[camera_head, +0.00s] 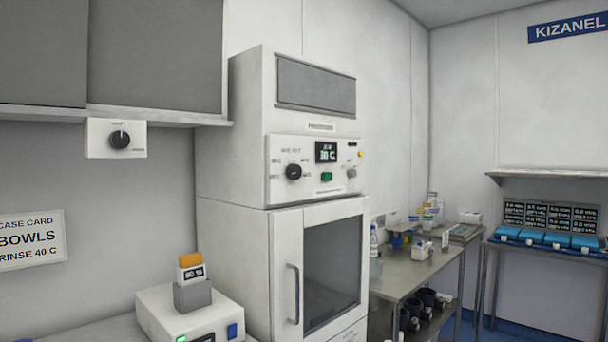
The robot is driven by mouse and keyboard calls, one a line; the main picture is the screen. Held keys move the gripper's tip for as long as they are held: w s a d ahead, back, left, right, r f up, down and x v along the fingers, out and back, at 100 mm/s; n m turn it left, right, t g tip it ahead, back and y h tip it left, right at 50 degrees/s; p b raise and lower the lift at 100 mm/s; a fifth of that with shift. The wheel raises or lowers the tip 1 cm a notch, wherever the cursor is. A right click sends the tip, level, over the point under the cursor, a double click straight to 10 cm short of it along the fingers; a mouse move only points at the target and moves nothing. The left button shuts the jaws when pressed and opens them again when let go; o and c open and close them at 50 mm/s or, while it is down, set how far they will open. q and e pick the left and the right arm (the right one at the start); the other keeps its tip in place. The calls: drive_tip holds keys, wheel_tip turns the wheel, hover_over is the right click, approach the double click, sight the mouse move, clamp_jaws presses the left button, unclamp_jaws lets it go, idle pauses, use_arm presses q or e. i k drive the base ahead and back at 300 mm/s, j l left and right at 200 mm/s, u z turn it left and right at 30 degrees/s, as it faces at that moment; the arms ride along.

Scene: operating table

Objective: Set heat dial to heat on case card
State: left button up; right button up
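The case card (31,241) hangs on the wall at the left and reads "BOWLS" and "RINSE 40 C"; its left edge is cut off. Another black dial (120,140) sits on a white wall box under the upper cupboards. Which dial is the heat dial I cannot tell; the labels are too small. Neither of my grippers is in view.
A white device (160,312) with a grey block and an orange-topped piece stands on the counter below. The tall cabinet's glass door (332,270) is shut, with a vertical handle. A steel table (415,272) with bottles and blue trays (545,238) stand at the right.

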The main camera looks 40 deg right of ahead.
sight(294, 172)
drive_tip(key=i+l+u, duration=0.1)
drive_tip(key=l, duration=1.8)
drive_tip(key=i+l+u, duration=0.15)
drive_tip(key=l, duration=1.8)
drive_tip(key=k, duration=0.1)
